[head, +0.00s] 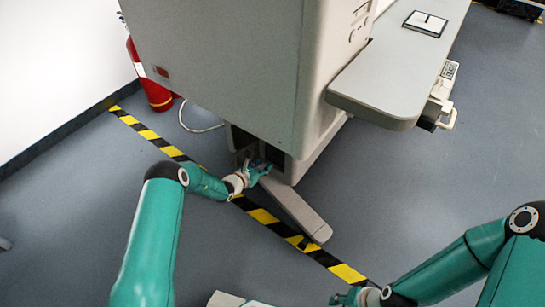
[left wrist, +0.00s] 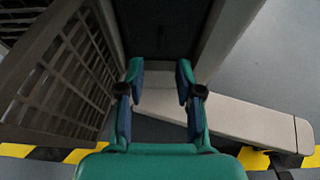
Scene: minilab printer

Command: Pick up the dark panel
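A dark panel (left wrist: 160,25) stands in a recess between two pale walls at the top middle of the left wrist view. In the head view the recess low on the machine is dark, and my arm and the shadow make the panel hard to tell apart there. My left gripper (head: 262,168) is at this recess; in the left wrist view its two fingers (left wrist: 160,72) are apart, with nothing between them, pointing toward the panel. I cannot tell the exact distance between them. My right gripper (head: 350,298) is at the bottom edge of the head view, away from the machine, its fingers unclear.
The big grey machine (head: 225,60) overhangs the recess. A brown-grey grille (left wrist: 65,75) stands close left of my left gripper. The machine's foot (head: 292,210) extends right of it, near yellow-black floor tape (head: 262,214). A side table (head: 400,75) juts right. The floor (head: 400,180) is clear.

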